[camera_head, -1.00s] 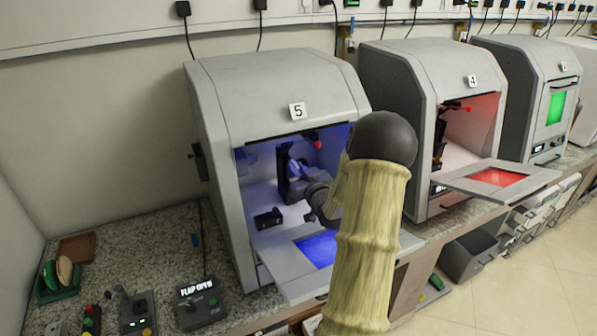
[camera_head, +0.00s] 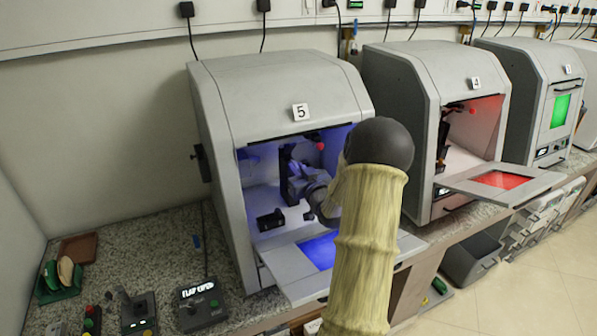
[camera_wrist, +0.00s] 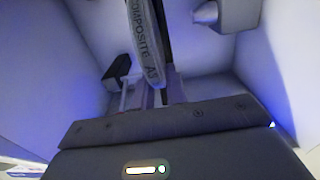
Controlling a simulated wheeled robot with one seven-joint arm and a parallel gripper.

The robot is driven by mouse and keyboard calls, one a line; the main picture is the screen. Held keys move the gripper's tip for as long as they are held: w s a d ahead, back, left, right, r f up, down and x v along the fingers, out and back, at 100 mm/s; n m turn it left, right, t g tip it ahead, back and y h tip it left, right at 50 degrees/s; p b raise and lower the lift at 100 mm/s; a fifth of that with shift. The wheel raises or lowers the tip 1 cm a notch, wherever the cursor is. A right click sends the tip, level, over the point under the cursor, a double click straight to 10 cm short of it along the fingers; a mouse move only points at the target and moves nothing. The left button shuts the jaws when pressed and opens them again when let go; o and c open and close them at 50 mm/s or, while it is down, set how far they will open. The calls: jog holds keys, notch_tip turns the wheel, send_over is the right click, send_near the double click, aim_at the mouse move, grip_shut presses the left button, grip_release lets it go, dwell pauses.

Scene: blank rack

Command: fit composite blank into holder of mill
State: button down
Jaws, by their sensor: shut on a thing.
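The composite blank (camera_wrist: 143,40) shows edge-on in the wrist view, a grey disc with "COMPOSITE A" lettering on its rim. My gripper (camera_wrist: 150,98) is shut on its near edge. In the head view my gripper (camera_head: 318,196) is inside the open mill 5 (camera_head: 270,95), largely behind my arm, and the blank cannot be made out. A dark upright part (camera_head: 286,165), which looks like the holder, stands at the back of the blue-lit chamber. In the wrist view a dark upright (camera_wrist: 163,20) shows right behind the blank. Whether they touch cannot be told.
A small black block (camera_head: 269,220) sits on the chamber floor, left of my gripper. The lowered flap (camera_head: 285,272) lies below my arm. In the wrist view a grey cylindrical part (camera_wrist: 228,14) is at upper right. Mill 4 (camera_head: 425,100) stands open to the right.

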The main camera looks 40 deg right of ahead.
jog(key=shift+w+d+f, duration=0.15)
jog(key=shift+w+f, duration=0.05)
jog(key=shift+w, duration=0.45)
jog(key=c, duration=1.3)
grip_release()
jog(key=b+v, duration=0.2)
jog(key=v, duration=0.5)
jog(key=shift+s+b, duration=0.2)
jog(key=shift+b, duration=0.15)
